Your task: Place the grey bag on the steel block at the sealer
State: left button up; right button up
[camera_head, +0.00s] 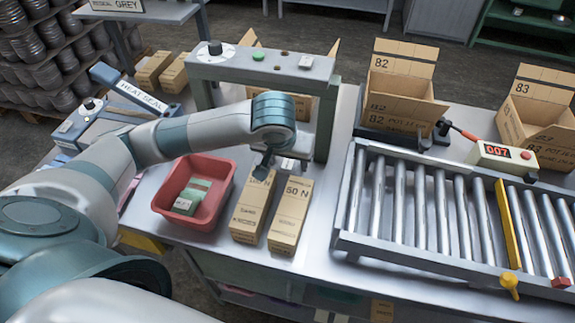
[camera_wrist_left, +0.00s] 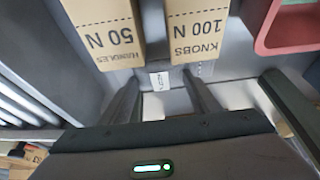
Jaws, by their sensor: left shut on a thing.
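My left gripper (camera_head: 266,160) reaches in under the grey gantry (camera_head: 262,68), just behind two upright cartons. In the left wrist view its two fingers (camera_wrist_left: 160,85) stand apart with a small pale, labelled thing (camera_wrist_left: 158,80) between their tips. I cannot tell whether this is the grey bag. The sealer (camera_head: 95,122), with a HEAT SEAL sign (camera_head: 142,97), stands at the left of the table, partly hidden by my left arm. I cannot make out the steel block there. My right gripper is not in view.
The cartons (camera_head: 252,210) and (camera_head: 290,215) stand close to the gripper. A red bin (camera_head: 222,205) holds green and grey packets (camera_head: 193,195). A roller conveyor (camera_head: 430,210) fills the right side, with open boxes (camera_head: 400,95) behind it. Bare table lies between cartons and conveyor.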

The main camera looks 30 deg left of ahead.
pick_arm(q)
notch_tip(320, 180, down, 2)
jog(key=shift+f+p, duration=0.25)
jog(key=shift+p, duration=0.05)
jog(key=shift+f, duration=0.1)
jog(key=shift+f, duration=0.1)
jog(key=o, duration=1.2)
